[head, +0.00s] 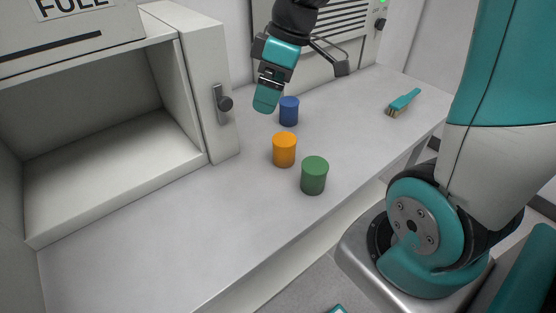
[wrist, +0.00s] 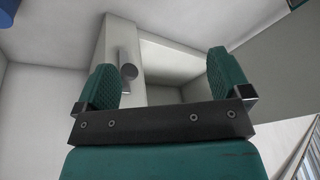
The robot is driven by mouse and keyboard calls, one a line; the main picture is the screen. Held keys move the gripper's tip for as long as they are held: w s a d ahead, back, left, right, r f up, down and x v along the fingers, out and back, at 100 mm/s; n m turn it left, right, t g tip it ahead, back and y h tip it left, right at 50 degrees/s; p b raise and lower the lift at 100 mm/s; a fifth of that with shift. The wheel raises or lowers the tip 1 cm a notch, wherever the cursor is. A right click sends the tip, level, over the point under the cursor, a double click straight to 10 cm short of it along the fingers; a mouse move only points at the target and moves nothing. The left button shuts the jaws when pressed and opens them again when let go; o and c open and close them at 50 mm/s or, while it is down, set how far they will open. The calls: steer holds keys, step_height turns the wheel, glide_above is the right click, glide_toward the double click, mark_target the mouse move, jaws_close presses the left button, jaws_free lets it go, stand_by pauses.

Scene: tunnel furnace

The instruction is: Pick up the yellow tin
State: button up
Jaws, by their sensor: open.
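The yellow tin (head: 284,150) is an orange-yellow cylinder standing upright on the bench between a blue tin (head: 289,111) and a green tin (head: 313,176). My gripper (head: 266,98) is above the bench, up and to the left of the yellow tin in the head view and close to the blue tin there. It holds nothing. In the wrist view my gripper (wrist: 165,85) shows two teal fingers spread wide apart, with a cabinet beyond them. The yellow tin does not show in the wrist view. A bit of blue (wrist: 15,10) shows at its top left corner.
An open white cabinet (head: 192,100) with a dark handle stands at the left. A teal brush (head: 404,102) lies at the right on the bench (head: 150,240). The front left of the bench is clear.

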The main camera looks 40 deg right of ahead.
steer(key=n+b, duration=0.1)
steer(key=b, duration=0.1)
glide_toward(284, 139)
steer(key=shift+h, duration=0.3)
steer(key=x, duration=0.3)
steer(key=a+p+x, duration=0.1)
steer(key=x, duration=0.1)
steer(key=shift+f, duration=0.3)
steer(key=shift+d+p+x, duration=0.1)
steer(key=shift+p+x, duration=0.35)
steer(key=shift+x, duration=1.15)
steer(key=shift+d+p+x, duration=0.15)
steer(key=shift+p+x, duration=0.25)
steer(key=shift+x, duration=1.15)
steer(key=c, duration=1)
steer(key=shift+w, duration=0.1)
steer(key=shift+c, duration=0.9)
steer(key=shift+r+t, duration=0.1)
steer(key=shift+t, duration=0.2)
